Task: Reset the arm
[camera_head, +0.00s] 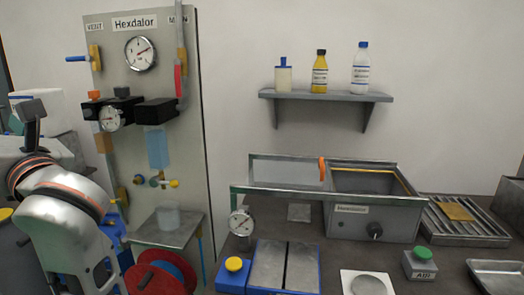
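My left arm (62,215) stands folded at the left edge, its pale links with orange rings rising in front of the panel's left side. I cannot make out any fingers of my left gripper in the view. My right arm and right gripper are not in view. No indexing chuck can be made out.
A grey panel (140,80) marked "Hexdalor" holds gauges, valves and a small shelf with a clear beaker (168,218). A red and blue reel (165,272) sits low beside my arm. A heater box (370,222), gauge (240,222), plates (285,268) and buttons crowd the bench.

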